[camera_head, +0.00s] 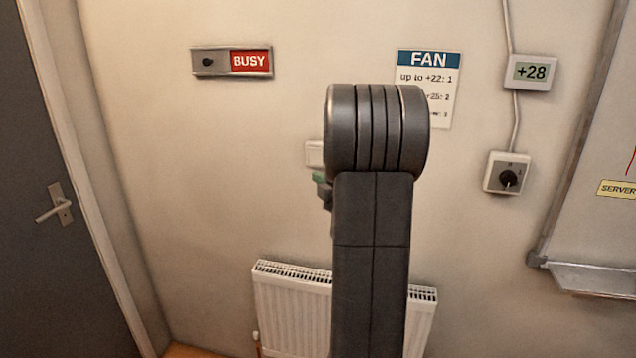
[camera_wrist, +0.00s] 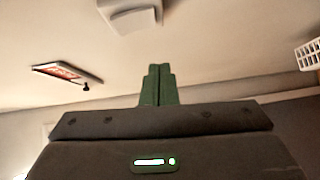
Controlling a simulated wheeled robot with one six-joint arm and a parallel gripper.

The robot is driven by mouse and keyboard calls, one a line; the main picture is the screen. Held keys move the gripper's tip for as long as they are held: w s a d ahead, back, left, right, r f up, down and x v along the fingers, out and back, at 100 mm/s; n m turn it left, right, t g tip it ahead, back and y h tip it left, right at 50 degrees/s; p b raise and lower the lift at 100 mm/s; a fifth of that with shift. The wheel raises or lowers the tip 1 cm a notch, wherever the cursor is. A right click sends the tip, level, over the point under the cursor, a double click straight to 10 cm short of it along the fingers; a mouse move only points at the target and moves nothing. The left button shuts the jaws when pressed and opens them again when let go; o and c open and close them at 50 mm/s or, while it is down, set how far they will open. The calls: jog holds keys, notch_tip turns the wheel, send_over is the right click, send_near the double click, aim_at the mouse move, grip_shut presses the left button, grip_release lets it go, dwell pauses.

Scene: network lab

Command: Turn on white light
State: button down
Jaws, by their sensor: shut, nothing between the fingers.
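A white wall switch (camera_head: 315,153) shows in the head view just left of my arm, which hides its right part. In the wrist view the switch (camera_wrist: 131,14) is a white raised plate at the top edge, partly cut off. My gripper has green fingers (camera_wrist: 158,84), pressed together and empty. They point toward the wall a little below the switch in the wrist view, with a visible gap in the picture. In the head view a bit of green gripper (camera_head: 319,178) shows just below the switch. The distance to the wall is hard to tell.
A BUSY sign (camera_head: 232,61) with a slider hangs at upper left. A FAN notice (camera_head: 428,61), a +28 display (camera_head: 531,72) and a rotary knob (camera_head: 507,173) are on the right. A radiator (camera_head: 292,308) is below. A door (camera_head: 50,200) stands left, a whiteboard (camera_head: 597,225) right.

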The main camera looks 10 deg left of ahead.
jog(key=b+v, duration=0.1)
jog(key=v, duration=0.5)
jog(key=shift+d+f, duration=0.45)
jog(key=shift+f, duration=0.15)
jog(key=shift+s, duration=0.15)
